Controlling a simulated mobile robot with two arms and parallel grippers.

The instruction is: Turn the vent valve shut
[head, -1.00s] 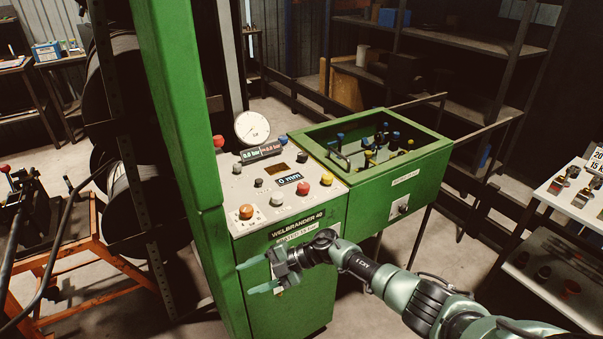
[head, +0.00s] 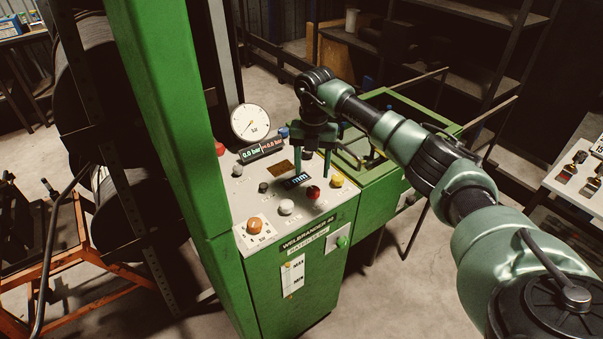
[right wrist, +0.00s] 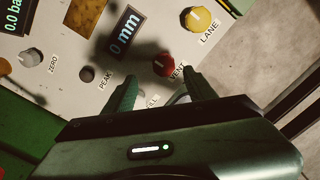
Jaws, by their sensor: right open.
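The vent valve is the red knob (head: 313,192) on the sloped white panel of the green machine. In the right wrist view the same red knob (right wrist: 164,66) has a light mark on its face and the label VENT beside it. My right gripper (head: 312,173) hangs over the panel, fingers pointing down, a little behind the red knob in the head view. In the right wrist view its two fingers (right wrist: 160,84) are apart, with nothing between them, and the knob shows just beyond the tips. Whether a finger touches the panel cannot be told. My left gripper is out of view.
Close neighbours are a yellow knob (right wrist: 199,19) labelled LANE, a white knob (head: 286,207), and the 0 mm display (head: 296,181). An orange knob (head: 254,226) and a dial gauge (head: 250,122) are farther off. A green post (head: 185,120) rises at the panel's left.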

